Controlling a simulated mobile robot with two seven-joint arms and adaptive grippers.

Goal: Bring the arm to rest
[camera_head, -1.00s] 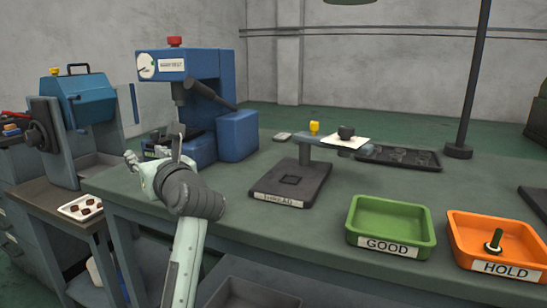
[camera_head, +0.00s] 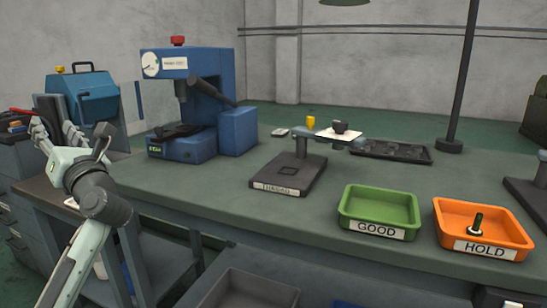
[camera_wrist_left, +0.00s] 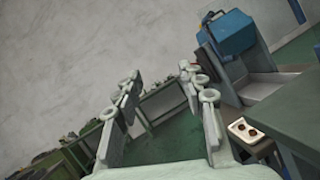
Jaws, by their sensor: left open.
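My left gripper (camera_head: 56,132) is at the far left of the head view, beside the workbench's left end and in front of the blue-lidded machine. It is open with nothing between its fingers. In the left wrist view the two fingers (camera_wrist_left: 160,82) stand apart, with floor and a distant table seen between them. My right gripper is not in view.
The blue press (camera_head: 185,100) stands on the bench, right of my arm. A dark gauge stand (camera_head: 290,175), green GOOD tray (camera_head: 378,228) and orange HOLD tray (camera_head: 486,248) holding a dark part sit further right. A blue-lidded machine (camera_wrist_left: 230,35) stands nearby.

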